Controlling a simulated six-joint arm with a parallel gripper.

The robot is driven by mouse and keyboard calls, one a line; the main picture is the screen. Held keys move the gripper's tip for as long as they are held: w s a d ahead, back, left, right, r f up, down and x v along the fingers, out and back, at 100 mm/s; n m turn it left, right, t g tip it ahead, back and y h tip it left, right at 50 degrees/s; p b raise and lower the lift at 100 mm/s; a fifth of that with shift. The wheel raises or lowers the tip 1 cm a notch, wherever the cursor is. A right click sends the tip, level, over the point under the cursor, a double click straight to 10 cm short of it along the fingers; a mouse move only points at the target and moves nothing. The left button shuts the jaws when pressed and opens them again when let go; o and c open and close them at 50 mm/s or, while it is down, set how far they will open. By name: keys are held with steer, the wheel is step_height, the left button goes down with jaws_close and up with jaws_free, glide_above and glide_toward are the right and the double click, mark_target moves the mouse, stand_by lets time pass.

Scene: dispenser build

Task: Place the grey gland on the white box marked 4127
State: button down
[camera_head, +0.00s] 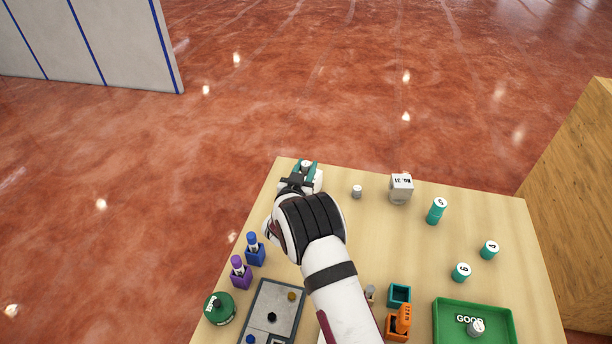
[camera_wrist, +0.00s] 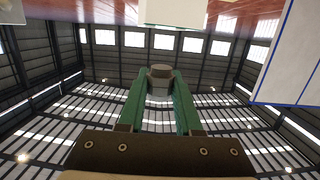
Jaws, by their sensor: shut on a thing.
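My gripper (camera_head: 306,168) is near the far left corner of the table. In the wrist view its green fingers (camera_wrist: 160,105) are shut on a short round grey gland (camera_wrist: 160,72). The gland (camera_head: 305,163) also shows small between the fingertips in the head view. A white box (camera_head: 317,183) stands beside and partly behind my gripper; its marking is hidden. A white block also shows at the top edge of the wrist view (camera_wrist: 172,12), apart from the gland in the picture. Whether the gland touches the box, I cannot tell.
Numbered teal cylinders (camera_head: 436,212) stand farther right. A green tray (camera_head: 440,312) lies near right. Blue (camera_head: 255,252) and purple (camera_head: 240,274) bottles stand at left.

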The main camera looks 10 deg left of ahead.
mark_target(308, 170)
steer(key=w+d+r+n+y, duration=0.1)
steer(key=d+r+n+y, duration=0.3)
steer(key=d+r+y, duration=0.55)
steer(key=a+f+h, duration=0.1)
steer(key=a+f, duration=0.2)
steer(key=w+a+f+h, duration=0.1)
steer(key=a+f, duration=0.2)
steer(key=w+a+f+g+h, duration=0.1)
steer(key=a+f, duration=0.2)
steer(key=shift+a, duration=0.1)
step_height(308, 170, down, 4)
steer(key=shift+a+f, duration=0.1)
steer(key=shift+a, duration=0.05)
steer(key=c, duration=0.6)
jaws_free()
steer(key=shift+f, duration=0.1)
